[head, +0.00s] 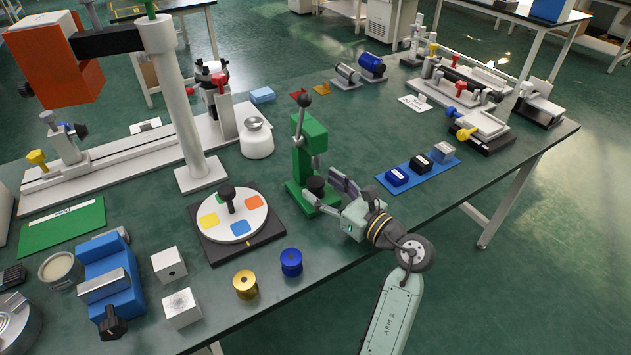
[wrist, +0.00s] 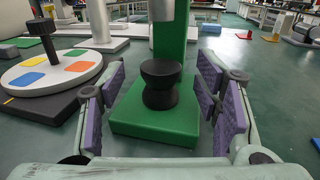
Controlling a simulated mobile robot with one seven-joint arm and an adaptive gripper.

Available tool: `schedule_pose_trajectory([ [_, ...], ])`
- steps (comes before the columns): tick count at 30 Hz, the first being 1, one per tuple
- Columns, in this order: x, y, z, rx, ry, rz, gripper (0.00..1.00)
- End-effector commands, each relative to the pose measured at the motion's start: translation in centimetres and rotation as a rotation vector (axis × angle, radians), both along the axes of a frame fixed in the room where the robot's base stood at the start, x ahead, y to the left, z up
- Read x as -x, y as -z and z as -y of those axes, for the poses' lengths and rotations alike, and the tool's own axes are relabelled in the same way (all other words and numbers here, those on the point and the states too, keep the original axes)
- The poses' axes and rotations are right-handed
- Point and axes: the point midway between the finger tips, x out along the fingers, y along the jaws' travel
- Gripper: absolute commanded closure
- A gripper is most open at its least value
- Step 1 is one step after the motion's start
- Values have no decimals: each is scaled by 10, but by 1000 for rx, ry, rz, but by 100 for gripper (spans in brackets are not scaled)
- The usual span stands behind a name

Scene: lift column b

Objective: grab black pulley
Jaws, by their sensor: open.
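The black pulley (wrist: 161,84) stands upright on the green base of a press, with a narrow waist between two wider ends. It also shows in the head view (head: 315,187), partly hidden by my gripper. My gripper (head: 333,194) is at the front right of the press. In the wrist view my gripper (wrist: 163,98) is open, with one purple-padded finger on each side of the pulley's line. The pulley appears between or just beyond the fingertips, and I see no finger touching it.
The green press (head: 312,145) rises behind the pulley, its ram above it. A white turntable (head: 230,214) with coloured patches is left of it. Blue (head: 291,262) and gold (head: 245,284) spools stand in front. A blue strip with blocks (head: 418,175) lies right.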

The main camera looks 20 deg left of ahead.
Motion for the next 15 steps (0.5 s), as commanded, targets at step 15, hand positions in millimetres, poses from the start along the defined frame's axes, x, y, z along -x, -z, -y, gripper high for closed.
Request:
schedule_pose_trajectory([
  [15,-6,0,-11,0,1,1,52],
])
